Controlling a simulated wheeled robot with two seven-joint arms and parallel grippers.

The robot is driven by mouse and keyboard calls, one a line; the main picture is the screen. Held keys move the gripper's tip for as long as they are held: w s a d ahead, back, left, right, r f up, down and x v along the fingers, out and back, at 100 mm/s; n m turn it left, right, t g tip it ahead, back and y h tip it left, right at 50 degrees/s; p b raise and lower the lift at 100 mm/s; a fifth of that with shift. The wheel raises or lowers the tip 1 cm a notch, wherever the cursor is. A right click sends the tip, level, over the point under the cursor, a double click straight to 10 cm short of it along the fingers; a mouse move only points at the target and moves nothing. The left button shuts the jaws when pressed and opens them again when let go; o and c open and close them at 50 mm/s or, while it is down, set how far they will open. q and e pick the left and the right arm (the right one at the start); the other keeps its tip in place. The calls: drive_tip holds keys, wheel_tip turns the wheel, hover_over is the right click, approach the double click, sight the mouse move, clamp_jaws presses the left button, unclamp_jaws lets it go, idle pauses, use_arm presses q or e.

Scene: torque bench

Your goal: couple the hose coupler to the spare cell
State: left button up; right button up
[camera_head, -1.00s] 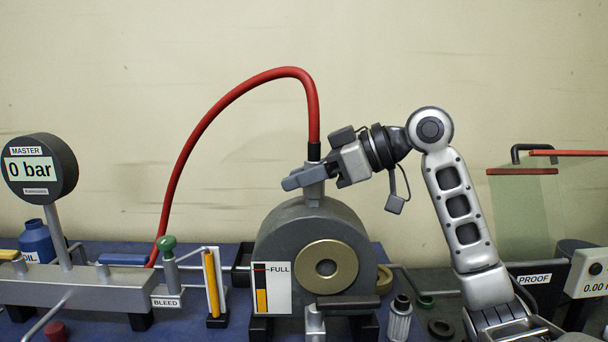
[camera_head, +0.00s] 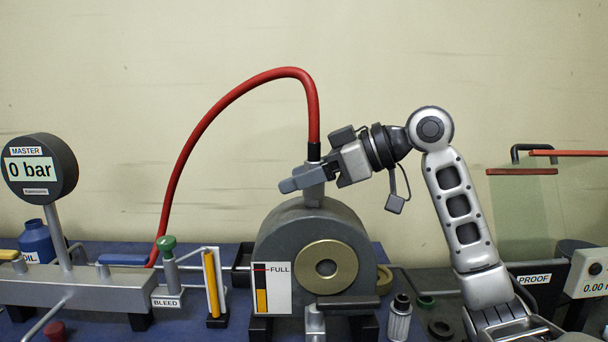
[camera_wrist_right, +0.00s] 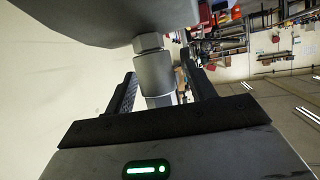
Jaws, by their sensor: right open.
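The hose coupler (camera_head: 314,172) is a pale metal fitting below a black sleeve at the end of a red hose (camera_head: 190,142). It stands upright on top of a grey round housing (camera_head: 285,228) with a brass ring and seems seated there. No label shows whether this housing is the spare cell. My right gripper (camera_head: 306,181) is open around the coupler. In the right wrist view the coupler (camera_wrist_right: 155,75) and a hex nut (camera_wrist_right: 148,42) show between the spread fingers, with a gap at the sides. My left gripper is out of view.
A MASTER gauge (camera_head: 40,170) reading 0 bar and a green-knobbed BLEED valve (camera_head: 168,270) stand left. A small silver cylinder (camera_head: 400,318) and dark rings are on the bench at right. A clear PROOF screen (camera_head: 525,215) stands beyond them.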

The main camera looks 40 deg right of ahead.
drive_tip(key=b+v, duration=0.3)
drive_tip(key=v, duration=1.3)
